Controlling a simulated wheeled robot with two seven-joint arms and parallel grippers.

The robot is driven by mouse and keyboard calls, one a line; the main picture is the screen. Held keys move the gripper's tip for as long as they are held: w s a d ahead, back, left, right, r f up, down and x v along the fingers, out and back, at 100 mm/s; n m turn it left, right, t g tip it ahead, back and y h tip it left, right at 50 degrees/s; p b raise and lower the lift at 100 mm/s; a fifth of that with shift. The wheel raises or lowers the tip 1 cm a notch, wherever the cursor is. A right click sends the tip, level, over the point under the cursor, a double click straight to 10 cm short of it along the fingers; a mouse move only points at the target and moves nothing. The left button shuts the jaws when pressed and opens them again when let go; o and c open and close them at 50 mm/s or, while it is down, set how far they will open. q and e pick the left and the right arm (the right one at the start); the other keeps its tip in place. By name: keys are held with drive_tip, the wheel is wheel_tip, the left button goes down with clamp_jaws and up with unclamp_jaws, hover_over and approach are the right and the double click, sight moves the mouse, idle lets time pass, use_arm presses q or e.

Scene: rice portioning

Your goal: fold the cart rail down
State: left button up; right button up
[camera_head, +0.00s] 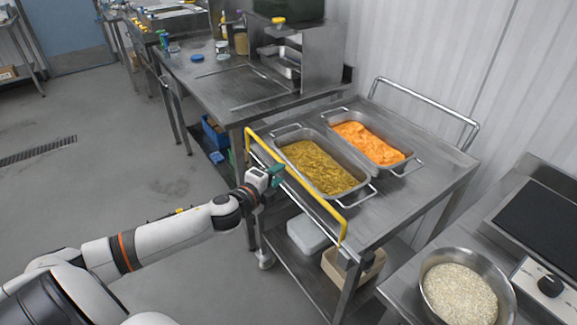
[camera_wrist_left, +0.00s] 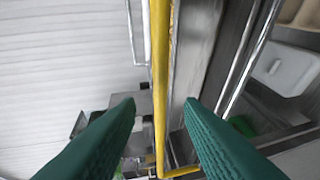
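The yellow cart rail (camera_head: 300,181) stands raised along the near long edge of the steel cart (camera_head: 440,165), with a short post at each end. My left gripper (camera_head: 276,174) is at the rail's outer side, near its middle. In the left wrist view, the rail (camera_wrist_left: 160,60) runs lengthwise between the two green fingers of my left gripper (camera_wrist_left: 162,103). The fingers are spread, with clear gaps on both sides of the bar. I cannot tell whether the bar lies within the fingers' depth. My right gripper is not in view.
On the cart top stand a pan of yellow-green food (camera_head: 320,166) and a pan of orange food (camera_head: 368,142). A bowl of rice (camera_head: 459,294) is on the counter at the lower right. A steel worktable (camera_head: 232,86) adjoins the cart's far end. The floor at left is clear.

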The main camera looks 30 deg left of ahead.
use_arm(q)
drive_tip(key=w, duration=0.2)
drive_tip(key=w+f, duration=0.1)
drive_tip(key=w, duration=0.2)
drive_tip(key=shift+w, duration=0.3)
drive_tip(key=shift+c, duration=0.3)
clamp_jaws()
